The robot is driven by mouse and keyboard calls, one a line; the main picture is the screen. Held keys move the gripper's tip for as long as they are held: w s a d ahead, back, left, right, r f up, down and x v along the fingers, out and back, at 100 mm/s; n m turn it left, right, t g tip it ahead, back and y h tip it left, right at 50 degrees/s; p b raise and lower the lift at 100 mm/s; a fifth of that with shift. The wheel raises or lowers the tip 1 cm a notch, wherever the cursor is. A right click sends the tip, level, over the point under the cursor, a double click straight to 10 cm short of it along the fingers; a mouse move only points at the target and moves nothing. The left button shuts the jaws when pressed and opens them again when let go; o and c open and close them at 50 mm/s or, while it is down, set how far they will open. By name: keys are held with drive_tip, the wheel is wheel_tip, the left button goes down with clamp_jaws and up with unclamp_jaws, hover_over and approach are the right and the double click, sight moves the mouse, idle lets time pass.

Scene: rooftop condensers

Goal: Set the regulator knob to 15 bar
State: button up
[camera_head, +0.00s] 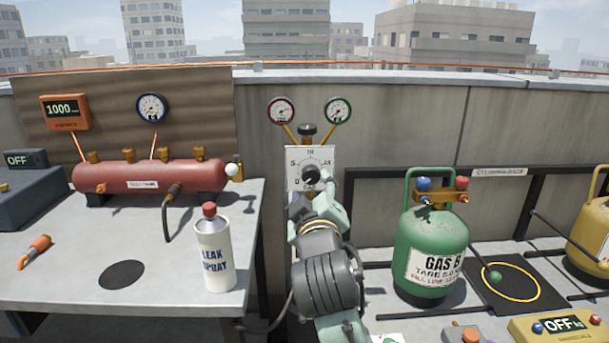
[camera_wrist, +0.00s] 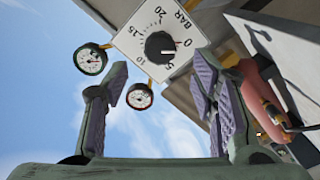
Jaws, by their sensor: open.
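The regulator knob (camera_head: 311,175) is round and black, on a white square dial plate (camera_head: 296,155). In the wrist view the knob (camera_wrist: 158,46) shows beyond my fingertips, with the dial plate (camera_wrist: 130,40) turned on its side and marked 0 to 20 BAR. The knob's white mark appears to point between 0 and 5. My gripper (camera_wrist: 160,80) is open and empty, its purple-padded fingers apart, with the knob lying between their lines but not visibly touched. In the head view my gripper (camera_head: 312,192) is in front of the plate's lower part, hiding some of it.
Two gauges, red-rimmed (camera_head: 282,111) and green-rimmed (camera_head: 338,111), stand above the plate. Left is a table with a red manifold tank (camera_head: 150,177) and a leak spray can (camera_head: 214,250). A green gas cylinder (camera_head: 430,250) stands to the right, beside a black rail.

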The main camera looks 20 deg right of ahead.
sight(310, 176)
drive_tip(key=p+x, duration=0.1)
drive_tip(key=x, duration=0.7)
drive_tip(key=c, duration=1.1)
drive_tip(key=shift+c, duration=0.2)
